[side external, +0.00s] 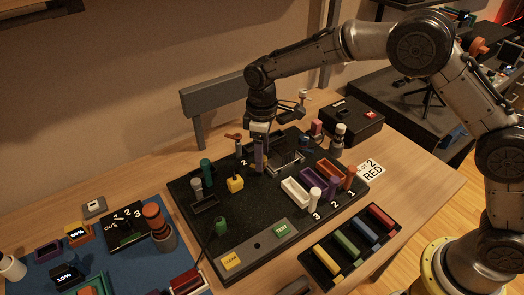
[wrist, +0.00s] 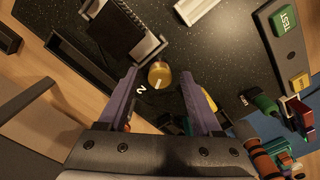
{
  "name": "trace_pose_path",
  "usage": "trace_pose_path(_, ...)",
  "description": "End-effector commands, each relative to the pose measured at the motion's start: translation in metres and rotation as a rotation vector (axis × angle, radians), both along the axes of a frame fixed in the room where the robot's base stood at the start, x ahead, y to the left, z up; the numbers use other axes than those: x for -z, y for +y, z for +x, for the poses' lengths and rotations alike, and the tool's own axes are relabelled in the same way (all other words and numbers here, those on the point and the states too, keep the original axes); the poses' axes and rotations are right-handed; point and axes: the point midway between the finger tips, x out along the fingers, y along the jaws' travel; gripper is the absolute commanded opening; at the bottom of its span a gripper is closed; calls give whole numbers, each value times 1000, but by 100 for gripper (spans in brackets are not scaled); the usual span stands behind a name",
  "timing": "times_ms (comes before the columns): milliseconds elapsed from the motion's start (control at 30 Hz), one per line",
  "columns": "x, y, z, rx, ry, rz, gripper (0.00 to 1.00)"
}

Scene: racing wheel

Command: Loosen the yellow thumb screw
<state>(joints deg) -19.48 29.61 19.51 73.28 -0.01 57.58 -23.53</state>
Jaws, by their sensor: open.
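The yellow thumb screw (wrist: 160,75) shows in the wrist view as a round knob with a pale line on its top. It stands on the dark board beside a white "2". My gripper (wrist: 159,73) is open, with one purple finger on each side of the screw. I cannot tell whether either finger touches it. In the side external view my gripper (side external: 259,168) points down, low over the board, and the screw is hidden or too small to make out there.
The dark board (side external: 262,212) carries a yellow block (side external: 235,183), a teal post (side external: 206,171), a metal bracket (side external: 285,162) and a white tray (side external: 296,191). A rack of coloured bars (side external: 350,245) lies in front. A black box (side external: 351,120) stands behind on the right.

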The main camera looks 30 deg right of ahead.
Motion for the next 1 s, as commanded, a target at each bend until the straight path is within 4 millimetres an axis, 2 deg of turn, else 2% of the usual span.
trace_pose_path(133,-7,0,0,0,-1,1,66)
trace_pose_path(267,-26,0,1,0,-4,1,66)
trace_pose_path(500,-78,0,1,0,-5,2,66)
trace_pose_path(700,-115,0,0,0,-2,1,66)
trace_pose_path(800,-127,0,1,0,-3,1,66)
trace_pose_path(1000,-138,0,0,0,-1,1,66)
